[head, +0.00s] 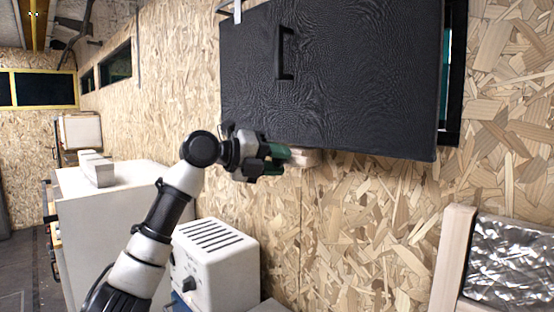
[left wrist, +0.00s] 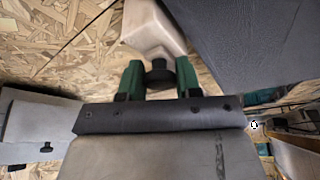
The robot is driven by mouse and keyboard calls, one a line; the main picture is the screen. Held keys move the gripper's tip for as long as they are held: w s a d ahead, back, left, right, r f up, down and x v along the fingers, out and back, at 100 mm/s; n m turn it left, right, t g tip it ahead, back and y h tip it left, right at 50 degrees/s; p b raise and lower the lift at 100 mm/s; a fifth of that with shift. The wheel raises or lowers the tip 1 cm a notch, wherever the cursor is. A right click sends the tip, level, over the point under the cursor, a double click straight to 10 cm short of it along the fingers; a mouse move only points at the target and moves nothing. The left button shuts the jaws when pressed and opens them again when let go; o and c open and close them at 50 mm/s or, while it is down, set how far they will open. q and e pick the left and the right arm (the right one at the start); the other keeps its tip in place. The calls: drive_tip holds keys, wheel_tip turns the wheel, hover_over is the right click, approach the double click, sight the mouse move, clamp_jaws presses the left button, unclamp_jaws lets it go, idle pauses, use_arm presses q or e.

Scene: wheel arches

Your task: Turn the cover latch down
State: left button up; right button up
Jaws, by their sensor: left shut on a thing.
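The black cover (head: 340,75), with a black bar handle (head: 284,53), is on the chipboard wall. The cover latch, a pale wooden block (head: 306,157), shows just under the cover's lower edge, partly hidden by my gripper. My left gripper (head: 282,160) comes to it from the left. In the left wrist view, the green fingertips of my left gripper (left wrist: 159,76) are on either side of a black knob (left wrist: 159,73) at the near end of the pale latch (left wrist: 153,28), and are shut on it. The dark cover (left wrist: 235,35) is close on the right there. My right gripper does not show.
A white toaster-like box (head: 215,255) with slots and a dial stands below my left arm. A white cabinet (head: 110,215) is on the left. A wood-framed foil panel (head: 512,265) is at lower right. The wall below the cover is clear.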

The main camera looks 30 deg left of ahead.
use_arm(q)
drive_tip(key=shift+f, duration=0.1)
drive_tip(key=o, duration=0.9)
drive_tip(key=shift+d, duration=0.1)
drive_tip(key=b+v, duration=0.3)
drive_tip(key=v, duration=0.7)
drive_tip(key=shift+s+a+b, duration=0.2)
drive_tip(key=shift+a+b, duration=0.1)
drive_tip(key=shift+b, duration=0.05)
